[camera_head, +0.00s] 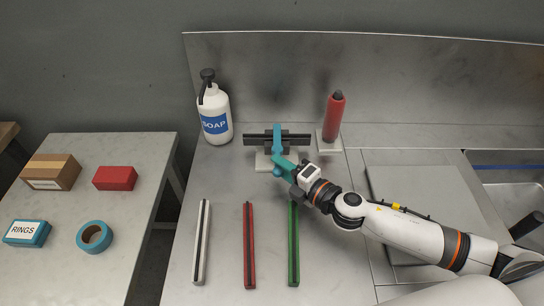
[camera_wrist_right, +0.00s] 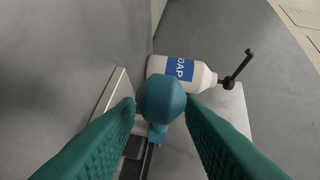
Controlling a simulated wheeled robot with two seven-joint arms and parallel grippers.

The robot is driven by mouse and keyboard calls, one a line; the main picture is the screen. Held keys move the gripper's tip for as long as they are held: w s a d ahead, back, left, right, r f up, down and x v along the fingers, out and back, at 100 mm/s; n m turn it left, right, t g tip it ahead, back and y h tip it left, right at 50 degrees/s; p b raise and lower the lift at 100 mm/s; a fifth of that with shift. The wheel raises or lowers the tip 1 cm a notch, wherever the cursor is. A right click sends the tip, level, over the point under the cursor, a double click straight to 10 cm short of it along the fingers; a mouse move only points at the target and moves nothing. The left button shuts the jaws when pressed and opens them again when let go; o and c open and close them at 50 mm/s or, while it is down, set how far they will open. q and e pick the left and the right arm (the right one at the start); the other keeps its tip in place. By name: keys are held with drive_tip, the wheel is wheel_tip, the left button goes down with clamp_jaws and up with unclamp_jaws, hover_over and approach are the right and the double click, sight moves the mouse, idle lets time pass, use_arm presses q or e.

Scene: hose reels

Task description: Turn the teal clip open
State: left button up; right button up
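The teal clip (camera_head: 277,131) stands on a dark bar mounted on a pale block, at the middle back of the steel counter. In the right wrist view its round teal knob (camera_wrist_right: 161,98) lies between my fingertips. My right gripper (camera_head: 283,169) reaches in from the right at the front of the clip. Its teal fingers (camera_wrist_right: 160,106) flank the knob closely on both sides. I cannot tell whether they touch it or stand just apart. The fingers and knob share a colour in the head view, so their edges blend. My left gripper is not in view.
A soap bottle (camera_head: 214,111) stands left of the clip and a red bottle (camera_head: 334,117) right of it. White (camera_head: 202,242), red (camera_head: 249,246) and green (camera_head: 294,244) bars lie in front. A side table (camera_head: 75,270) holds boxes and tape. The steel backsplash (camera_head: 270,65) closes the back.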

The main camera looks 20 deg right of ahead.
sight(277, 148)
drive_tip(key=shift+x, duration=1.95)
clamp_jaws()
